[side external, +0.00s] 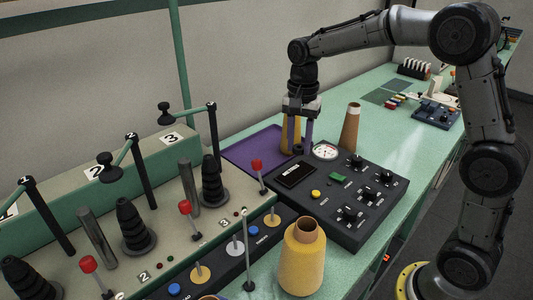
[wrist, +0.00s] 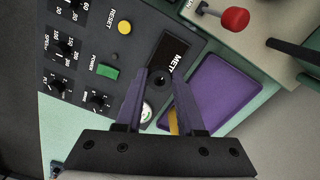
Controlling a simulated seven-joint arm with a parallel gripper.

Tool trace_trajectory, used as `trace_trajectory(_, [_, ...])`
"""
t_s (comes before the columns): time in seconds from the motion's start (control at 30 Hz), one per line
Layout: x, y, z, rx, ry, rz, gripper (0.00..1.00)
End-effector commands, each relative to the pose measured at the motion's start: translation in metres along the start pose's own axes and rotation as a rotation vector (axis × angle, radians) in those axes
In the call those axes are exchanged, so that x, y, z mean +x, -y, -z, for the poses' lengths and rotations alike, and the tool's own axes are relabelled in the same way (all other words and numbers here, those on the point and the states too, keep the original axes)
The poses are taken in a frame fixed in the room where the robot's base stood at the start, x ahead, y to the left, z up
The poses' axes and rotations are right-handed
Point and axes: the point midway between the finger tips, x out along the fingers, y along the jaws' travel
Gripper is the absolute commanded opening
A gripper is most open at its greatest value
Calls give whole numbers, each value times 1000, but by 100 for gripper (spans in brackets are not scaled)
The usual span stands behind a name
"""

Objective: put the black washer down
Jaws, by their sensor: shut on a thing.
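My gripper (side external: 300,148) points down with its two purple fingers shut on the black washer (side external: 298,150). The washer is a small dark piece between the fingertips, and its hole cannot be made out clearly. In the wrist view the washer (wrist: 158,79) shows between the fingertips, in front of the control panel's edge, beside the dark meter window (wrist: 177,55). The purple tray (side external: 240,152) lies just beyond the panel and also shows right of the fingers in the wrist view (wrist: 215,85). I cannot tell the washer's exact height above the surface.
A yellow cone (side external: 285,138) stands behind my fingers. A tan cone (side external: 350,128) stands right of them, beyond the round gauge (side external: 325,151). The black control panel (side external: 330,215) has knobs. A red-topped lever (side external: 257,168) rises near the tray. The tray's left part is bare.

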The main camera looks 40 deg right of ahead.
Motion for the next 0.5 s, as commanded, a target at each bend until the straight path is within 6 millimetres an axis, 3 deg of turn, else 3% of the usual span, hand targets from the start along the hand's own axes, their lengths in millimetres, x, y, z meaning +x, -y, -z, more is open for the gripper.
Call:
trace_trajectory(0.17, [13, 22, 14, 7, 1, -3, 0])
trace_trajectory(0.5, [45, 83, 45, 6, 1, -2, 0])
